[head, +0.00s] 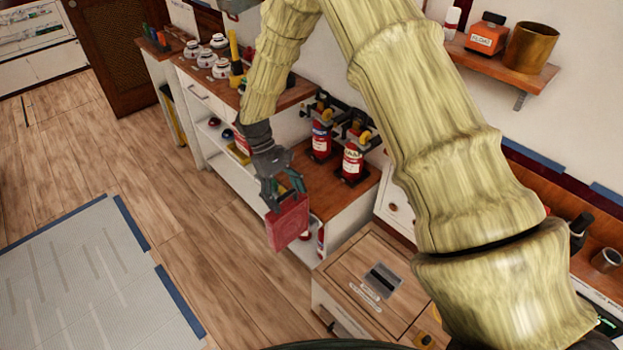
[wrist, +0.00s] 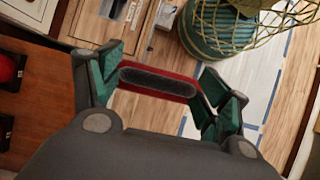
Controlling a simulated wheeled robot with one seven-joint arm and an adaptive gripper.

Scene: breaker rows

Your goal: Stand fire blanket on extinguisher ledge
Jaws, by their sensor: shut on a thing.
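The fire blanket is a flat red square pack (head: 288,222), held hanging in the air in front of the extinguisher ledge. In the wrist view its red edge with a dark slot (wrist: 158,82) lies between the fingers. My gripper (head: 284,190) is shut on its upper edge, and its green finger pads also show in the wrist view (wrist: 160,90). The extinguisher ledge (head: 332,198) is a brown wooden top to the right of the blanket. Two red extinguishers (head: 353,163) (head: 321,140) stand on it toward the wall. Part of the ledge's front is hidden behind the blanket.
The ledge's front part looks bare. A lower wooden cabinet top (head: 362,272) with a dark plate lies nearer me. White jars (head: 206,60) stand on the counter farther left. A wall shelf (head: 500,62) holds an orange box and a brass pot. Open wooden floor (head: 215,265) lies left.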

